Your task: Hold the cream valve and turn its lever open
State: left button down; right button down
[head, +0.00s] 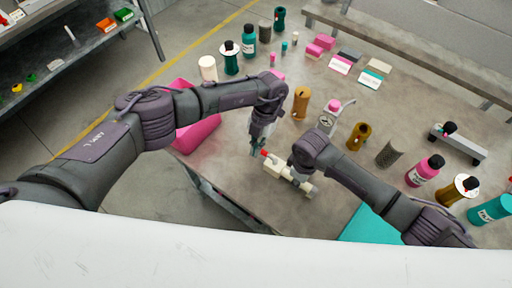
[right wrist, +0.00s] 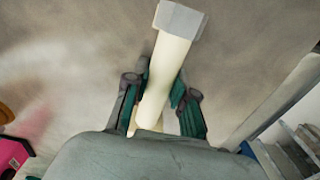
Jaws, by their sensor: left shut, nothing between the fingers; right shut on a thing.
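The cream valve (head: 274,168) is above or on the near part of the table, with a red-tipped lever (head: 264,153) at its left end and a grey end at its right. My right gripper (head: 293,175) is shut on the valve's cream body; its wrist partly hides the grip. In the right wrist view the cream valve (right wrist: 166,70) runs tilted between the green fingers (right wrist: 160,108), its grey end upward. My left gripper (head: 256,148) is shut and empty, pointing down close beside the lever. Whether it touches the lever I cannot tell.
The table (head: 235,182) carries bottles and cylinders behind and to the right, including an orange cylinder (head: 301,102) and a pink bottle (head: 424,171). A pink object (head: 196,136) lies under my left arm, and a teal mat (head: 368,226) is at the near edge.

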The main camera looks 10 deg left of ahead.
pick_arm(q)
jog(key=shift+s, duration=0.1)
jog(key=shift+s+a+r, duration=0.1)
jog(key=shift+s+a, duration=0.15)
jog(key=s, duration=0.1)
jog(key=s+a, duration=0.1)
jog(key=shift+s+a+r, duration=0.3)
jog(key=shift+s, duration=0.1)
jog(key=v, duration=1)
jog(key=shift+d, duration=0.25)
pick_arm(e)
jog(key=c, duration=0.9)
grip_release()
